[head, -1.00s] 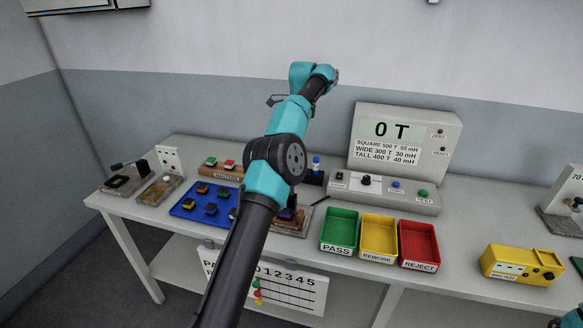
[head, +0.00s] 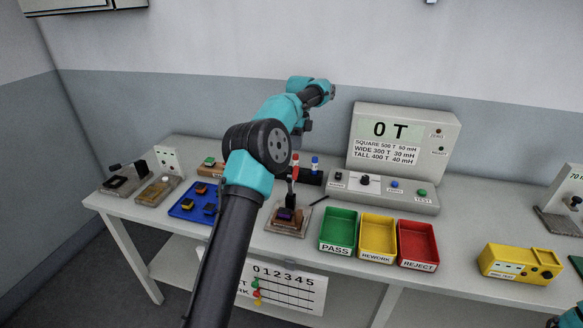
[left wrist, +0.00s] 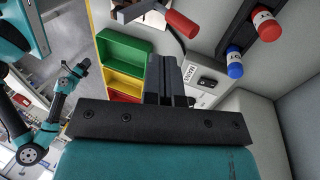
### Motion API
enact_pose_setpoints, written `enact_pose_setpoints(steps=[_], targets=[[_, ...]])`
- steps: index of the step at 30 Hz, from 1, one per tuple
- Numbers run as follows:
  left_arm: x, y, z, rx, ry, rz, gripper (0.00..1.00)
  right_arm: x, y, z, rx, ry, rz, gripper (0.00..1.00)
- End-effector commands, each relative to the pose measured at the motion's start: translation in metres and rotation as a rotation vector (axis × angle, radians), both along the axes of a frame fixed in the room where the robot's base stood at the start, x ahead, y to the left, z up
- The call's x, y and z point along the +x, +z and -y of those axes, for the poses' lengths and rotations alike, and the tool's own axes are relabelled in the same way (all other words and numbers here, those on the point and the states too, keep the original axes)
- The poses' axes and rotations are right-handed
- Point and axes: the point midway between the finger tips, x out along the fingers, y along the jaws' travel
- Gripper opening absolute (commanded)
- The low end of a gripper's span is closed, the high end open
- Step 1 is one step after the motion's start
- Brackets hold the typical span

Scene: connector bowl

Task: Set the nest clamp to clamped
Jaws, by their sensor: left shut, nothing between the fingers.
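The nest clamp (head: 288,219) sits on the bench left of the green bin, with a dark and purple part in its nest. Its lever stands roughly upright, with a red handle (head: 293,173) on top. In the left wrist view the red handle (left wrist: 181,23) shows at the top, beyond my fingers and apart from them. My left gripper (left wrist: 164,66) is shut and empty; in the head view it is mostly hidden behind my arm, above and behind the clamp. My right arm shows small in the left wrist view, and its gripper (left wrist: 82,67) is too small to read.
A rack with a red and a blue capped cylinder (head: 315,163) stands behind the clamp. The tester (head: 405,135) is behind right. Green (head: 338,228), yellow and red bins stand to the right. A blue tray (head: 185,207) with several parts lies left, partly covered by my arm.

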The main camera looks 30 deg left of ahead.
Motion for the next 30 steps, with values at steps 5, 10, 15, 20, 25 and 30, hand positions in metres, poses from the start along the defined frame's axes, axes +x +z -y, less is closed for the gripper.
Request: enact_pose_setpoints(steps=[5, 10, 15, 20, 25, 30], targets=[[-0.006, -0.018, 0.001, 0.000, 0.001, -0.002, 0.00, 0.000, 0.000, 0.000, 0.000, 0.000, 0.000, 0.43], [-0.012, -0.038, 0.003, -0.001, 0.000, -0.003, 0.00, 0.000, 0.000, 0.000, 0.000, 0.000, 0.000, 0.43], [-0.021, -0.053, 0.005, 0.000, 0.000, -0.001, 0.00, 0.000, 0.000, 0.000, 0.000, 0.000, 0.000, 0.43], [-0.034, -0.055, 0.009, -0.001, 0.000, -0.002, 0.00, 0.000, 0.000, 0.000, 0.000, 0.000, 0.000, 0.43], [-0.047, -0.058, 0.013, -0.001, -0.001, -0.002, 0.00, 0.000, 0.000, 0.000, 0.000, 0.000, 0.000, 0.43], [-0.053, -0.059, 0.014, 0.000, 0.001, -0.001, 0.00, 0.000, 0.000, 0.000, 0.000, 0.000, 0.000, 0.43]])
